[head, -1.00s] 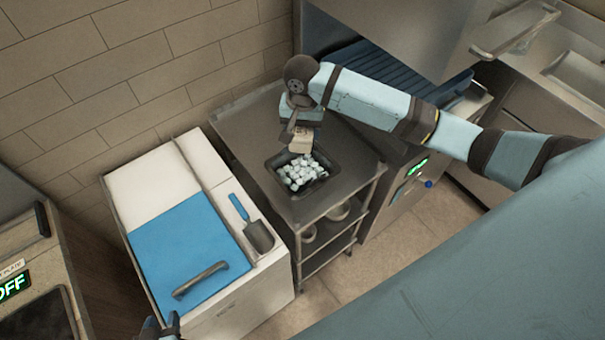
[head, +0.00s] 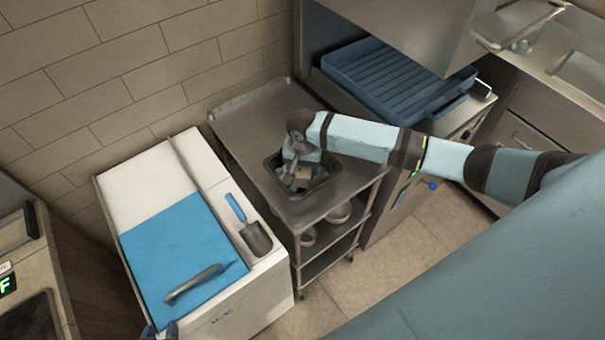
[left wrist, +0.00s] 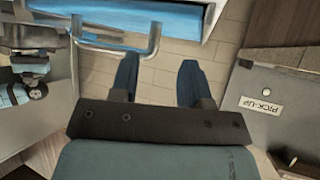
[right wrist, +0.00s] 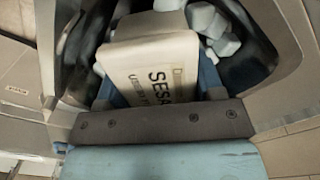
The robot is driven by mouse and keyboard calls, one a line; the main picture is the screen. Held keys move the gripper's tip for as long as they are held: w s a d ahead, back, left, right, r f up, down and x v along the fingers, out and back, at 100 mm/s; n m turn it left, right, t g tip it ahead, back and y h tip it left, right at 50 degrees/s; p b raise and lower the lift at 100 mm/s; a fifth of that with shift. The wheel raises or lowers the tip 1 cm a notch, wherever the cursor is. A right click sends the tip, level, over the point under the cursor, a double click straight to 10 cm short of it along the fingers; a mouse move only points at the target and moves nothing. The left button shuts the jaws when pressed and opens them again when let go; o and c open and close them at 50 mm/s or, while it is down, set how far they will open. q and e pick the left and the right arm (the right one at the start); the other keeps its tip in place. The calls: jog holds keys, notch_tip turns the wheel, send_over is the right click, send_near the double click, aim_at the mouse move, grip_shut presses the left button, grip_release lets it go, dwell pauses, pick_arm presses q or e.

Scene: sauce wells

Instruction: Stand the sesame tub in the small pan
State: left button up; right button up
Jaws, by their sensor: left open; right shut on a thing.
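The sesame tub (right wrist: 150,72), pale cream with SESA lettering showing, fills the middle of the right wrist view. My right gripper (right wrist: 155,88) is shut on it. In the head view the right gripper (head: 298,180) is down inside the small dark pan (head: 333,170), which holds pale ice-like cubes (right wrist: 212,22). The cubes lie beside and beyond the tub. The tub's base is hidden, so I cannot tell whether it rests on the cubes. My left gripper (left wrist: 157,75) is open and empty, and shows at the bottom edge of the head view (head: 160,330).
The pan stands on a steel cart (head: 245,115) with bowls (head: 338,212) on a lower shelf. A white chest with a blue lid (head: 180,250) and a scoop (head: 250,225) stands left. A blue ribbed rack (head: 395,80) is behind right. The cart's back is clear.

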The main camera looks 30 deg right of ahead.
jog(key=shift+f+b, duration=0.3)
jog(key=shift+f, duration=0.5)
jog(key=shift+r, duration=0.15)
jog(key=o, duration=1.1)
jog(key=shift+f, duration=0.2)
pick_arm(q)
jog(key=shift+w+d+f, duration=0.15)
jog(key=shift+d+f, duration=0.1)
jog(key=shift+f, duration=0.35)
pick_arm(e)
jog(key=shift+r, duration=0.35)
notch_tip(320, 180, up, 12)
jog(key=shift+f, duration=0.15)
pick_arm(q)
jog(key=shift+d+f, duration=0.15)
jog(key=shift+f, duration=0.1)
